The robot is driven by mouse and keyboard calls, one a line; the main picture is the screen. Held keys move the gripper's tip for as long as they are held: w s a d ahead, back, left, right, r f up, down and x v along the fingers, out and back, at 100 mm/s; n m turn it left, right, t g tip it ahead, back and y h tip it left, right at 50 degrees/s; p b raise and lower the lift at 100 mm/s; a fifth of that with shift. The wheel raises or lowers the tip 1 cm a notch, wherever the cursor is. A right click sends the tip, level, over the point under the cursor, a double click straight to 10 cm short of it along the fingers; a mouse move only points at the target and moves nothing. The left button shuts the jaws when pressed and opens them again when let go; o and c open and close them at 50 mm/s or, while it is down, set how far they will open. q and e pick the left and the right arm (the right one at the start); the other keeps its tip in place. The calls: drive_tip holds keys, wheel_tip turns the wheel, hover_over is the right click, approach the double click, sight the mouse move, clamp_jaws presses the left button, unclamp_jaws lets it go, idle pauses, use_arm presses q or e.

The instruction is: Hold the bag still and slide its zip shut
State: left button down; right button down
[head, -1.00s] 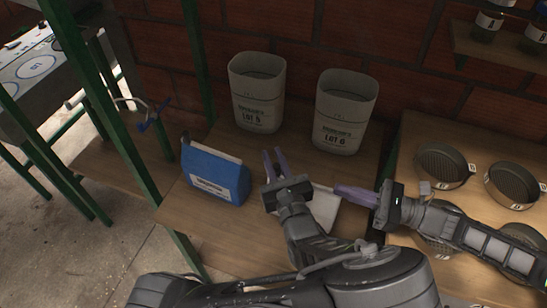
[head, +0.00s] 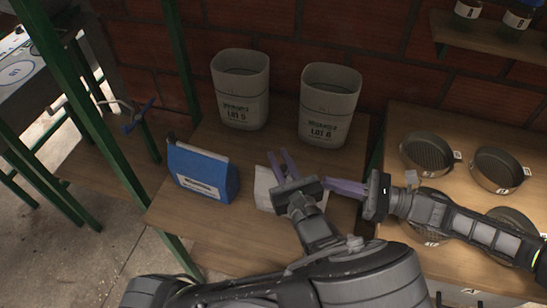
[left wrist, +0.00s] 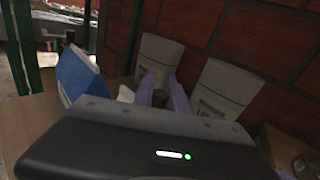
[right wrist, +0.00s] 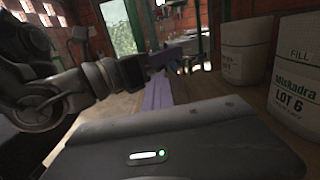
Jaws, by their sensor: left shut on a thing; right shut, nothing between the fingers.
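A pale bag (head: 264,188) lies on the wooden bench, largely hidden under my grippers. A bit of white beside the fingers in the left wrist view (left wrist: 125,94) seems to be part of it. My left gripper (head: 278,158) is over the bag, its purple fingers a little apart around a small dark piece (left wrist: 160,98), which looks like the zip's slider. The zip line itself is hidden. My right gripper (head: 330,185) is shut and empty at the bag's right side, pointing left. I cannot tell whether it touches the bag.
A blue packet (head: 203,174) with a white label stands left of the bag. Two pale tubs, one on the left (head: 241,90) and one on the right (head: 330,105), stand behind. Round dark tins (head: 430,153) sit on the right-hand bench. A green post (head: 85,100) rises at the left.

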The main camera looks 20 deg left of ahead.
use_arm(q)
drive_tip(key=c, duration=1.3)
unclamp_jaws()
drive_tip(key=shift+f, duration=0.2)
drive_tip(key=shift+s, duration=0.1)
drive_tip(key=v, duration=1.2)
drive_tip(key=shift+s, duration=0.1)
